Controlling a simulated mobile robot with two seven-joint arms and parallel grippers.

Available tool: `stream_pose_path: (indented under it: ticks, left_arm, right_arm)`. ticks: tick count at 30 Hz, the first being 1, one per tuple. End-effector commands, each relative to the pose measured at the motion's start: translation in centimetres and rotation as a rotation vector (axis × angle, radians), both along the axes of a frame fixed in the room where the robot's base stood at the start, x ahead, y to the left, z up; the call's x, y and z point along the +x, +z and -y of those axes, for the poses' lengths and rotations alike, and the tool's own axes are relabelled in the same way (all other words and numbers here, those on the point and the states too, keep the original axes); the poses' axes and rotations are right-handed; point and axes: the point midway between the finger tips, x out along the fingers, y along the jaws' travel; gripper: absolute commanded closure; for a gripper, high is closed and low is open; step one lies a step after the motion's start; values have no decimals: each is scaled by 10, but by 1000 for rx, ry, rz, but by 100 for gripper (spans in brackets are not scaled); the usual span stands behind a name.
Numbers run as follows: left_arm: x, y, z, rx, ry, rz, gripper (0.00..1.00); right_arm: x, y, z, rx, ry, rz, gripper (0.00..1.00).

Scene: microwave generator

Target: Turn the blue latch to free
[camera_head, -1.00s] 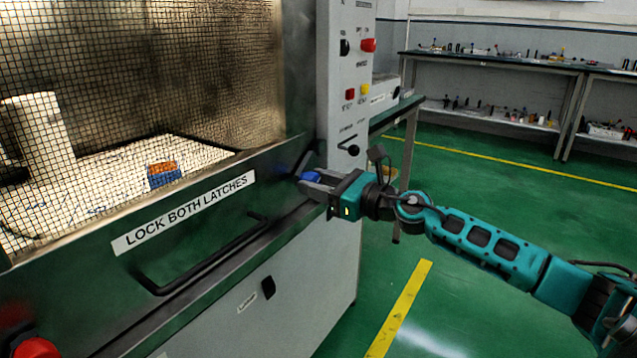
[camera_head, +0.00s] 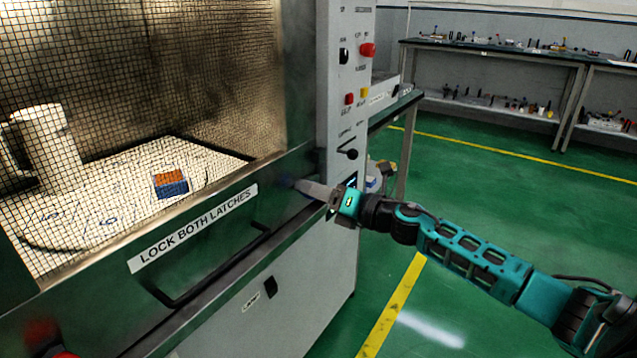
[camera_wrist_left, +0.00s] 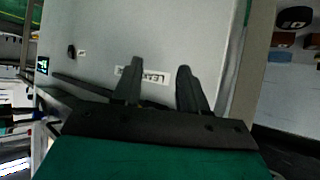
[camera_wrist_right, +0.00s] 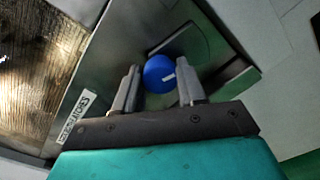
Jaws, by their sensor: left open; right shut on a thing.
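The blue latch (camera_wrist_right: 159,73) is a round blue knob with a pale mark on the machine's dark front panel. In the right wrist view it sits between the two fingers of my right gripper (camera_wrist_right: 158,82), which is shut on it. My left gripper (camera_wrist_left: 160,68) is open and empty in the left wrist view, in front of a pale panel with a label. It is outside the head view.
A sign reading "LOCK BOTH LATCHES" (camera_head: 193,228) and a black handle bar (camera_head: 215,268) are on the door left of the latch. A control column (camera_head: 347,100) with buttons stands above right. A blurred red part (camera_head: 40,335) shows at lower left. Green floor is open at right.

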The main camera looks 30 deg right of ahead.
Motion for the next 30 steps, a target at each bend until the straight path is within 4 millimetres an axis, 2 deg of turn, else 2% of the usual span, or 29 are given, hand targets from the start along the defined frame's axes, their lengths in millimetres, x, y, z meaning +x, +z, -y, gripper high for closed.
stream_pose_path:
  ticks: [3,18,30]
  left_arm:
    - [0,16,0,-1,0,3,57]
    - [2,54,2,-10,6,10,57]
    - [1,54,-6,4,21,10,57]
  right_arm:
    - [0,4,0,104,1,-44,90]
    - [0,3,0,505,0,-209,90]
    - [0,0,0,667,0,-276,90]
